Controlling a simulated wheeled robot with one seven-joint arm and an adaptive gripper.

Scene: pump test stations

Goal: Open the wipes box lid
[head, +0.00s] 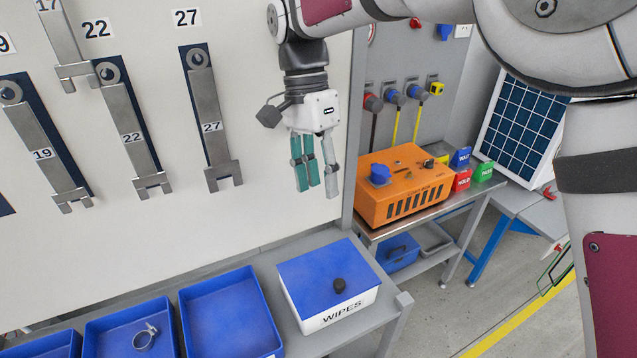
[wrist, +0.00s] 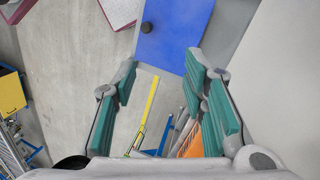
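The wipes box (head: 335,316) is white with the word WIPES on its front and stands on the grey shelf. Its blue lid (head: 322,270) lies flat and shut on top, with a black knob (head: 339,285) near the front edge. In the wrist view the blue lid (wrist: 180,35) is at the top, with the knob (wrist: 147,27) at its left edge. My gripper (head: 316,194) hangs fingers down above and behind the box, clear of it. In the wrist view its green-padded fingers (wrist: 162,66) are apart, with nothing between them.
Blue bins (head: 228,312) stand left of the box, one holding a metal clamp (head: 145,337). Numbered wrenches (head: 209,125) hang on the white wall behind. An orange unit (head: 402,186) sits on a metal table to the right. Space above the lid is clear.

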